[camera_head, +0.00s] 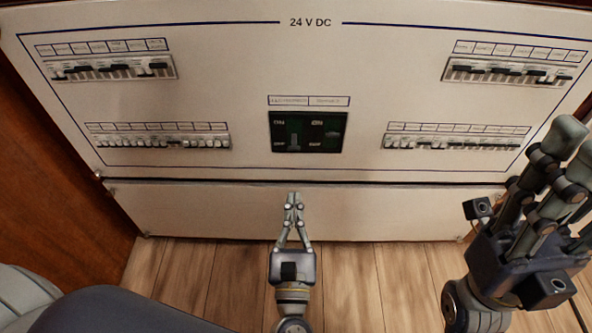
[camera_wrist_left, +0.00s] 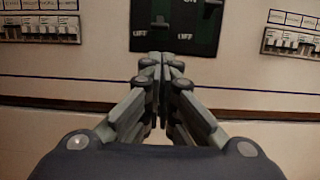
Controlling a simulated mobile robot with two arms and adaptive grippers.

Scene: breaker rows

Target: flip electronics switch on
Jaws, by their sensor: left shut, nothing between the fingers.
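A dark green panel (camera_head: 306,147) with two switches sits in the lower middle of the white 24 V DC board. Its left lever (camera_head: 294,142) hangs low, near the OFF mark. Its right lever (camera_head: 333,134) sits higher, beside the ON and OFF marks. The two labels above are too blurred to read surely. My left gripper (camera_head: 294,198) is shut and empty, below the panel and pointing up at it. In the left wrist view its fingertips (camera_wrist_left: 162,62) lie just under the panel (camera_wrist_left: 175,42), apart from the levers. My right gripper (camera_head: 572,150) is at the right; its opening is unclear.
Breaker rows stand at upper left (camera_head: 115,68), lower left (camera_head: 160,141), upper right (camera_head: 510,72) and lower right (camera_head: 455,142). A plain lower panel (camera_head: 200,210) and wooden floor (camera_head: 195,270) lie below. A brown wooden side (camera_head: 50,170) bounds the left.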

